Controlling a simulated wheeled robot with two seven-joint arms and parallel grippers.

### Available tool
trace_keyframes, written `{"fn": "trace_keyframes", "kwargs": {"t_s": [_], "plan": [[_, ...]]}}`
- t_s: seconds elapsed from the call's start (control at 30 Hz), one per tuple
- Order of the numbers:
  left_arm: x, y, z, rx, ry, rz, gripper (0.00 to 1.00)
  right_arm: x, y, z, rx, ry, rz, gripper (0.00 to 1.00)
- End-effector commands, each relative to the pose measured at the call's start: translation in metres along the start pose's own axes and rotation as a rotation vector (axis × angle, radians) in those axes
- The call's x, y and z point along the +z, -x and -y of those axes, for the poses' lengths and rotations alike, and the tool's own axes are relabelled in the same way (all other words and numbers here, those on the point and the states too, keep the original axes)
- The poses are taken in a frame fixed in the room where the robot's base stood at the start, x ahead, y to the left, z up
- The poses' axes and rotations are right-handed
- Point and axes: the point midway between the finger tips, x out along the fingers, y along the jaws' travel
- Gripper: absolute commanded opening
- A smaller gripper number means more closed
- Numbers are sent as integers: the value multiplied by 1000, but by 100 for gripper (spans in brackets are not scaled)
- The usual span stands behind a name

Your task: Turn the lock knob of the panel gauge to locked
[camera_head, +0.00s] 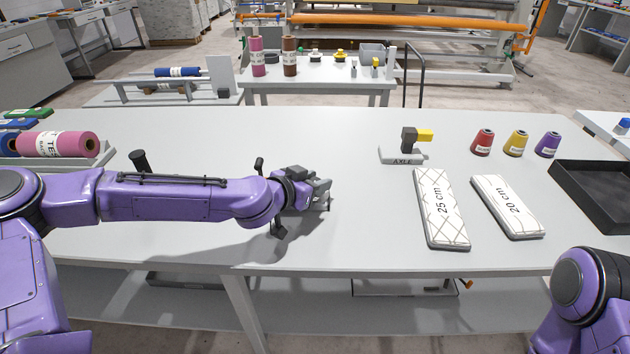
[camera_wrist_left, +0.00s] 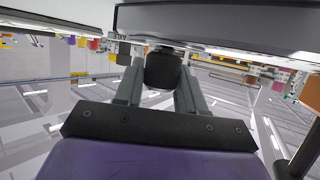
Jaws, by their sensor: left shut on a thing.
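My left gripper (camera_head: 320,194) is low over the middle of the worktable, and its arm comes in from the left. In the left wrist view, its two grey fingers (camera_wrist_left: 160,92) are closed on the sides of a dark, rounded knob (camera_wrist_left: 163,68), which I take for the lock knob. A long, dark grey body (camera_wrist_left: 215,22) lies just beyond the knob and looks like part of the panel gauge. In the head view, my arm and gripper hide the knob and most of the gauge. The knob's lock setting is not readable. My right gripper is out of view.
To the right are the AXLE stand (camera_head: 401,155) with its yellow lever, the 25 cm panel (camera_head: 440,225) and the 20 cm panel (camera_head: 508,207). Several thread cones and a black tray (camera_head: 600,200) stand farther right. A pink roll (camera_head: 60,144) lies at the left.

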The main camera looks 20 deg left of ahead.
Motion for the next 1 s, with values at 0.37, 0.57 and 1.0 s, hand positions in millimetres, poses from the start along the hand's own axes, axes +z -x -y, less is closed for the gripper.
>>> {"fn": "trace_keyframes", "kwargs": {"t_s": [0.37,0.57,1.0], "plan": [[-5,1,-2,-307,116,-2,9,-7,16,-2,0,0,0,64],[-6,2,-2,-484,192,-4,9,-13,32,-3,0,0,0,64],[-5,1,-2,-871,358,-3,9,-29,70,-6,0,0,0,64]]}}
